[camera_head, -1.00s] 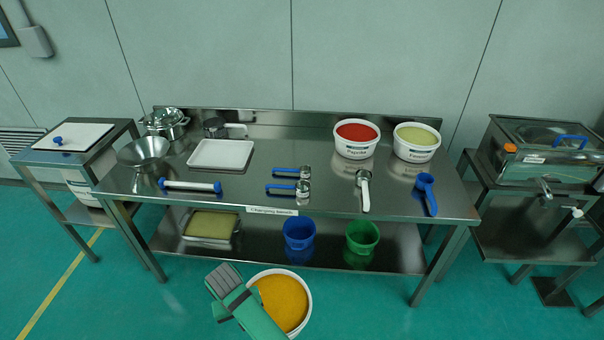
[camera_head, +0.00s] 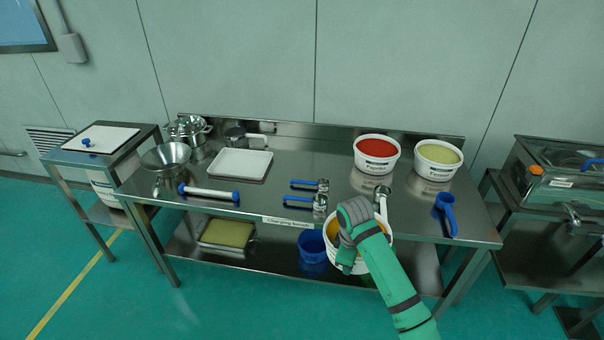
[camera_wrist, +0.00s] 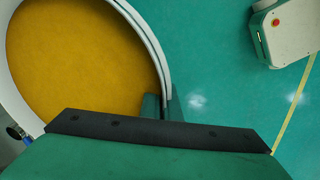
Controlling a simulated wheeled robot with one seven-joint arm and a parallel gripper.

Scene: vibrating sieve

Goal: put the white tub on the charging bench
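The white tub (camera_head: 334,262) with orange-yellow contents is in front of the bench's front edge, right of the middle, with its rim near tabletop height. My gripper (camera_head: 346,256) is shut on its rim, and my arm hides part of the tub. In the wrist view the tub's white rim (camera_wrist: 150,42) curves up to the green finger (camera_wrist: 152,106); the contents look level. The charging bench (camera_head: 310,160) is a steel table with a label on its front edge.
Tubs of red (camera_head: 376,158) and pale yellow (camera_head: 437,162) powder stand at the back right. Scoops (camera_head: 446,212), a white tray (camera_head: 240,164), a roller (camera_head: 208,193) and a funnel (camera_head: 166,158) also occupy the top. Bare steel shows mid-bench. A blue bucket (camera_head: 312,246) stands on the lower shelf.

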